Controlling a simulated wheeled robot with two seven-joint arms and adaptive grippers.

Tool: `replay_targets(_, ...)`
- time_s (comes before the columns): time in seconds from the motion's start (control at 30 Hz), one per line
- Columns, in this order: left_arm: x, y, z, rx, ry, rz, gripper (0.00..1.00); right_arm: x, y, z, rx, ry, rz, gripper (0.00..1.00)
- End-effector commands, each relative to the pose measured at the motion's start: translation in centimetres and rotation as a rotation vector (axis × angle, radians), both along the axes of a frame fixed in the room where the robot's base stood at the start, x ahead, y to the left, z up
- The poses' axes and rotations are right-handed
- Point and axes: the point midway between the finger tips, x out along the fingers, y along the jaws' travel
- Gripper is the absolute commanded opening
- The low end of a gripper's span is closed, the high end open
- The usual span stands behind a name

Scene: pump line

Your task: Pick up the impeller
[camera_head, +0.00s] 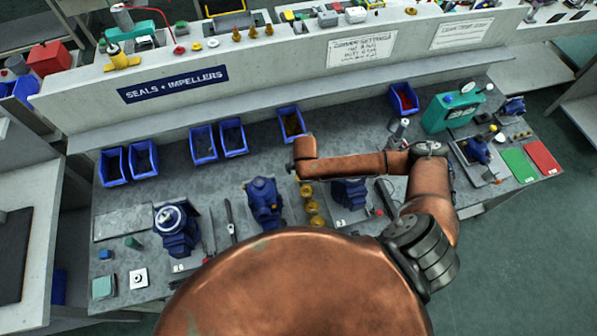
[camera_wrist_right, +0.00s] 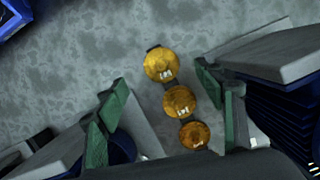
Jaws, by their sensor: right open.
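Three round brass-coloured impellers lie in a row on the grey bench: a far one (camera_head: 306,190), a middle one (camera_head: 312,207) and a near one (camera_head: 317,221). In the right wrist view the far impeller (camera_wrist_right: 161,64), the middle impeller (camera_wrist_right: 179,101) and the near impeller (camera_wrist_right: 194,135) show on a dark strip. My right gripper (camera_wrist_right: 160,101) is open, its green-padded fingers spread on either side of the row. No impeller is visibly gripped. In the head view my right arm reaches in above the row, and its fingers cannot be made out. My left gripper is out of view.
Blue pumps stand on both sides of the row, one at left (camera_head: 264,203) and one at right (camera_head: 349,193). Blue bins (camera_head: 291,123) line the back of the bench. A teal tester (camera_head: 452,109) stands at right. Bench between bins and pumps is mostly clear.

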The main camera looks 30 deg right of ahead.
Motion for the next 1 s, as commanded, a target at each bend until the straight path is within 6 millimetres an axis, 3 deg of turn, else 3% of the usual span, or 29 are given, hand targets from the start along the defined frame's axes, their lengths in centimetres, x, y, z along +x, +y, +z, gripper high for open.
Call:
replay_targets(0.2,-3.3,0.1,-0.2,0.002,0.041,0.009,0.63,0.2,-0.2,-2.4,0.0,0.003,-0.003,0.63)
replay_targets(0.3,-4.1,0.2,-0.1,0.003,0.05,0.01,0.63,0.4,-0.1,-4.0,0.001,0.004,-0.003,0.63)
replay_targets(0.5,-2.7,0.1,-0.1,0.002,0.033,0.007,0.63,1.0,-0.2,-6.3,0.0,0.001,-0.001,0.63)
replay_targets(0.7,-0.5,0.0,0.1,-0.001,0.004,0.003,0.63,1.1,-0.3,-6.6,0.001,0.001,0.0,0.63)
replay_targets(0.8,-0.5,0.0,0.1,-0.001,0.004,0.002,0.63,1.1,-0.3,-6.6,0.001,0.001,0.0,0.61)
replay_targets(1.0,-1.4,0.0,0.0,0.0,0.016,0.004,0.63,1.1,-0.3,-6.5,0.001,0.001,-0.001,0.48)
